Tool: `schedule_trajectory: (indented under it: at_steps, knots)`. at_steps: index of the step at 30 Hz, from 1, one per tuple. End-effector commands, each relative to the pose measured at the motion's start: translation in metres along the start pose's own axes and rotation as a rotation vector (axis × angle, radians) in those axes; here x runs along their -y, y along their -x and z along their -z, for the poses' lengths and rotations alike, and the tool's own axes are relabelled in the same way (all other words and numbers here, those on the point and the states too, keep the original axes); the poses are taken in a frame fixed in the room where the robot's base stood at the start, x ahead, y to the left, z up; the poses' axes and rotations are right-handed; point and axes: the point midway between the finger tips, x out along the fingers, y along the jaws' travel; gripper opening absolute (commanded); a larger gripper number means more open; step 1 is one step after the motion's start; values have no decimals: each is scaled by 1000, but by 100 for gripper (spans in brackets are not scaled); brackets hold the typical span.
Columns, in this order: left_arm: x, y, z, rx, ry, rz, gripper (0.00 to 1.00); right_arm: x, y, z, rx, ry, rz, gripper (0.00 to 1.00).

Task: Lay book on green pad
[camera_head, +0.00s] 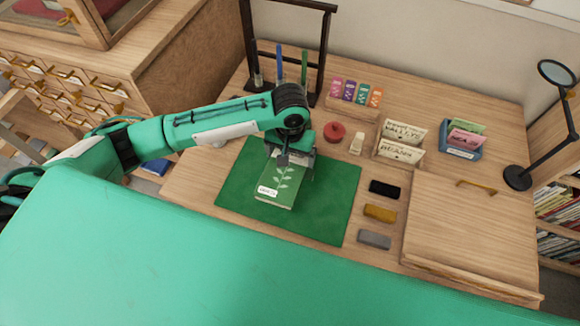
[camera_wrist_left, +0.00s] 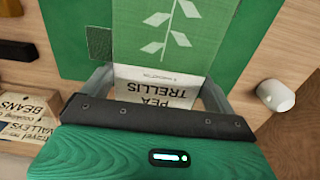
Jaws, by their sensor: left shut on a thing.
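The book (camera_head: 283,185) is green with a pale leafy sprig and a small white label. It is over the green pad (camera_head: 335,205), inside the pad's outline in the head view. My left gripper (camera_head: 291,158) is shut on the book's far end. In the left wrist view the book (camera_wrist_left: 185,40) shows the words "PEA TRELLIS" on a pale band between the fingers (camera_wrist_left: 158,88), with the pad (camera_wrist_left: 70,35) beyond. I cannot tell whether the book touches the pad. My right gripper is out of view.
Black, yellow and grey blocks (camera_head: 379,213) lie right of the pad. A red round object (camera_head: 334,132) and a white piece (camera_head: 357,144) stand behind it. Card holders (camera_head: 400,142), a blue tray (camera_head: 460,150), a dark frame (camera_head: 329,60) and a magnifier stand (camera_head: 517,178) surround the desk.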

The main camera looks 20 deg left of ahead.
Motion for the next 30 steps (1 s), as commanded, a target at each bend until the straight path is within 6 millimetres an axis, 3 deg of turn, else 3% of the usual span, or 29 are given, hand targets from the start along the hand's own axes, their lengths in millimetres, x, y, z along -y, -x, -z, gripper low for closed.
schedule_trajectory:
  at_steps: [16,27,28,30]
  knots:
    - [0,-61,0,-1,0,0,56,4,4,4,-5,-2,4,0]
    - [0,-67,0,-2,1,0,56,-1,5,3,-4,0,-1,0]
    - [0,-68,0,-1,1,1,93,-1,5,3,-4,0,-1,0]
    - [0,-68,0,-1,0,0,100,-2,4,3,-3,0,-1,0]
